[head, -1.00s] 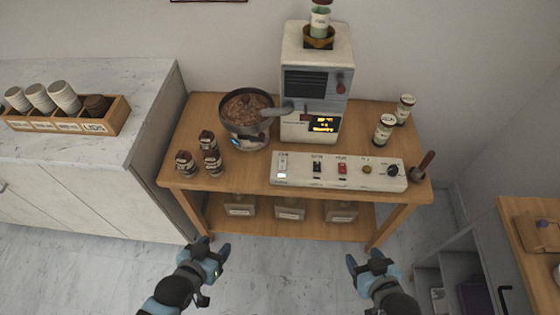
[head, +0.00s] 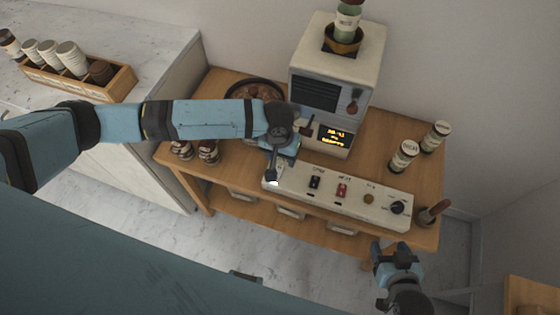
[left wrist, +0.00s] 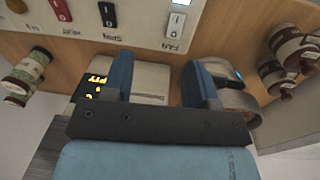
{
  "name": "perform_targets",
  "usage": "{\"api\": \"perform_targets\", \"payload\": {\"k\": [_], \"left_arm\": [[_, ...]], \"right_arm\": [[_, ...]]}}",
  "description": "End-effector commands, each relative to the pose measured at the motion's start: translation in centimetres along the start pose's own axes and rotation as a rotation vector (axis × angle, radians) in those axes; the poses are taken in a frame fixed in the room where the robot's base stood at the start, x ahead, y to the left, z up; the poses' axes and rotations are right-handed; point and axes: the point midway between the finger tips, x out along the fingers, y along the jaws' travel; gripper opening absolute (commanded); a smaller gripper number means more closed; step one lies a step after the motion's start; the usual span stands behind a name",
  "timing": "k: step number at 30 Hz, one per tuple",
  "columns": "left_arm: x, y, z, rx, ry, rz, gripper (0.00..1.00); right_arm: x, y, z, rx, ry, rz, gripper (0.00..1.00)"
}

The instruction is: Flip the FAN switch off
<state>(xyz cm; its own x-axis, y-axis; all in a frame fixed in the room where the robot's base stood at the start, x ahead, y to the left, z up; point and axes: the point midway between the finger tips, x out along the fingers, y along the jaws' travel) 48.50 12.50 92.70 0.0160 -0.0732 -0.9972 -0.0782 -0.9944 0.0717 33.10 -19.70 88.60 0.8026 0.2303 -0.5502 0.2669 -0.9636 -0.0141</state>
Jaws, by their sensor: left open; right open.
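The white switch panel (head: 335,197) lies along the front of the wooden cart. In the left wrist view the FAN switch (left wrist: 175,24) is a white rocker with a FAN label beside it and a lit light at its far end. In the head view my left gripper (head: 279,160) is over the panel's left end and hides the FAN switch. In the left wrist view this gripper (left wrist: 160,80) is open and empty, with the switch beyond its fingertips. I cannot tell whether it touches the panel. My right gripper (head: 388,250) is open and empty in front of the cart's right side.
Beside FAN are a black SPIN switch (head: 315,183), a red HEAT switch (head: 342,190) and a black knob (head: 397,207). The roaster machine (head: 335,75) stands behind. A pan of beans (head: 262,90) and jars (head: 208,152) are partly behind my left arm. Cans (head: 403,156) stand right.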

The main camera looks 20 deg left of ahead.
Motion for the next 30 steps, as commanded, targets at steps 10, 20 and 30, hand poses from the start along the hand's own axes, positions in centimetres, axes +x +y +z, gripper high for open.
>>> {"api": "perform_targets", "payload": {"k": [10,20,30], "left_arm": [[1.1,-2.2,-0.6,-0.047,-0.028,-0.076,0.53],[7.9,-2.7,-0.4,-0.045,-0.027,-0.075,0.53],[12.6,-3.0,-0.3,-0.044,-0.025,-0.073,0.53]], "right_arm": [[-0.1,-0.2,0.1,0.002,-0.004,-0.002,0.61],[-0.4,0.0,-0.2,0.001,-0.005,0.002,0.61],[-0.5,0.1,-0.3,0.000,-0.004,0.003,0.61]]}}
